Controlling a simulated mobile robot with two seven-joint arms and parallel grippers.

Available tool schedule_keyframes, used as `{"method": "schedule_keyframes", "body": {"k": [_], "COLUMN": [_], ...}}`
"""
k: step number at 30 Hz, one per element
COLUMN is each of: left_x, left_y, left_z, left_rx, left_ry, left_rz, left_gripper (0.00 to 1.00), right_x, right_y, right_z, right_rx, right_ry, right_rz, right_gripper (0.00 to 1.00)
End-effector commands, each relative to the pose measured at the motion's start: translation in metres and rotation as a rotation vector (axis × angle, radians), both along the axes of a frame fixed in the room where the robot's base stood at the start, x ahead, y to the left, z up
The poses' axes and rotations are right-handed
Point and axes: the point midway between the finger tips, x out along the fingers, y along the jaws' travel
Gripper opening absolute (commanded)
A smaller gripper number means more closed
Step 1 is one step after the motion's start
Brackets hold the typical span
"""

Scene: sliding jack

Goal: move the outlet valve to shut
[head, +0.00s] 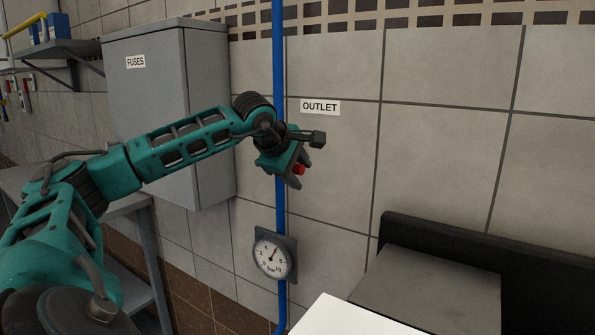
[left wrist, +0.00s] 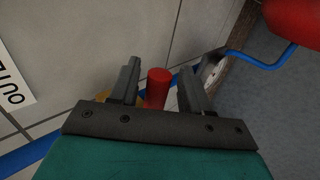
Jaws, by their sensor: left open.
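The outlet valve's red handle (head: 299,169) shows in the head view at my left gripper (head: 297,171), below the OUTLET label (head: 320,107). The rest of the valve is hidden there behind the gripper. In the left wrist view the red handle (left wrist: 157,88) stands between the two dark fingers of my left gripper (left wrist: 160,88). The fingers are open, with a gap visible beside the handle. A bit of yellowish valve body (left wrist: 103,95) shows behind the left finger. I cannot tell the handle's exact angle. My right gripper is not in view.
A blue pipe (head: 279,60) runs down the tiled wall, with a round gauge (head: 272,257) below the valve. A grey FUSES cabinet (head: 160,110) hangs to the left, behind my left arm. A grey box (head: 430,290) stands at lower right. The wall right of the label is clear.

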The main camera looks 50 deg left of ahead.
Motion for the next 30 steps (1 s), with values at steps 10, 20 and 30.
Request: {"method": "schedule_keyframes", "body": {"k": [10,20,30], "left_x": [-0.032,-0.075,-0.087], "left_y": [-0.009,-0.025,-0.029], "left_z": [0.033,0.080,0.092], "left_rx": [0.007,0.002,0.001], "left_ry": [-0.004,-0.002,0.000], "left_rz": [0.002,0.001,-0.001], "left_gripper": [0.48,0.48,0.48], "right_x": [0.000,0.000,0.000], "right_y": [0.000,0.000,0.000], "right_z": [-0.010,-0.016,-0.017], "right_rx": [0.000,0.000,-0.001], "right_ry": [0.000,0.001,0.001], "right_rz": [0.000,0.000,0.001], "right_gripper": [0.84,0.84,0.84]}}
